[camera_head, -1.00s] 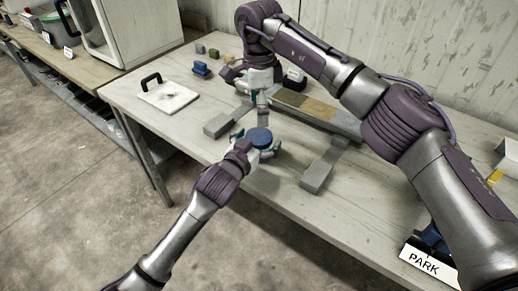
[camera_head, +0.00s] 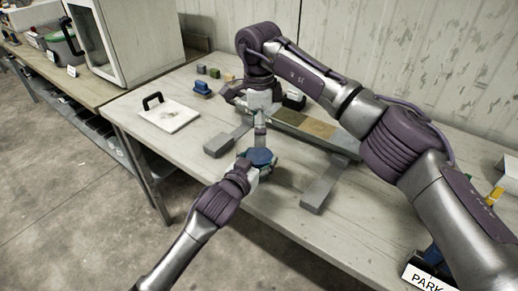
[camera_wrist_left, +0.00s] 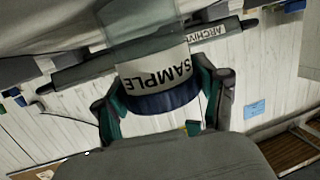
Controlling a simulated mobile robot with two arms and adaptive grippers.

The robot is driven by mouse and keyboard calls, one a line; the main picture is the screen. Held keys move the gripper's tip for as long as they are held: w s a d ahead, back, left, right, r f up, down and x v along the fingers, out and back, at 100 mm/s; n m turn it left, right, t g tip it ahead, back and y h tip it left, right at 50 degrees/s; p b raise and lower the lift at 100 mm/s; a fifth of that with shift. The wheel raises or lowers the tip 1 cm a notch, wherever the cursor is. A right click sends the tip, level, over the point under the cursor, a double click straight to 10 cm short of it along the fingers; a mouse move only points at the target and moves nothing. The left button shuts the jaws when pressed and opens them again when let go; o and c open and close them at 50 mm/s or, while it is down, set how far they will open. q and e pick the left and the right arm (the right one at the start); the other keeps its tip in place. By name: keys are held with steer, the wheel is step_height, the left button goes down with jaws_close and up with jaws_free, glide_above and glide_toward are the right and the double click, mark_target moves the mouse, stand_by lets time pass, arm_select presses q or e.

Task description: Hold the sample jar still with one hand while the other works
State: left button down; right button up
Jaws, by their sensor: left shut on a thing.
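The sample jar has a dark blue lid (camera_head: 261,157) and stands out at the near side of the bench in the head view. In the left wrist view its white SAMPLE label (camera_wrist_left: 158,76) and clear body show. My left gripper (camera_head: 256,163) is shut around the jar, with teal-lined fingers on both sides in the left wrist view (camera_wrist_left: 165,98). My right gripper (camera_head: 260,136) points down just behind the lid. It is small and partly overlapped, so its jaw opening and any contact with the jar are unclear.
A long tray (camera_head: 306,126) with tan and brown sections lies behind the jar. Grey bars (camera_head: 322,184) extend toward the front edge. A white board with a black handle (camera_head: 170,116) lies at left. A PARK sign (camera_head: 428,278) is at lower right. My right arm spans the bench.

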mark_target(259, 155)
steer(key=m, duration=3.3)
steer(key=shift+m, duration=0.4)
steer(key=m, duration=0.5)
steer(key=shift+f, duration=4.05)
steer(key=shift+c, duration=0.2)
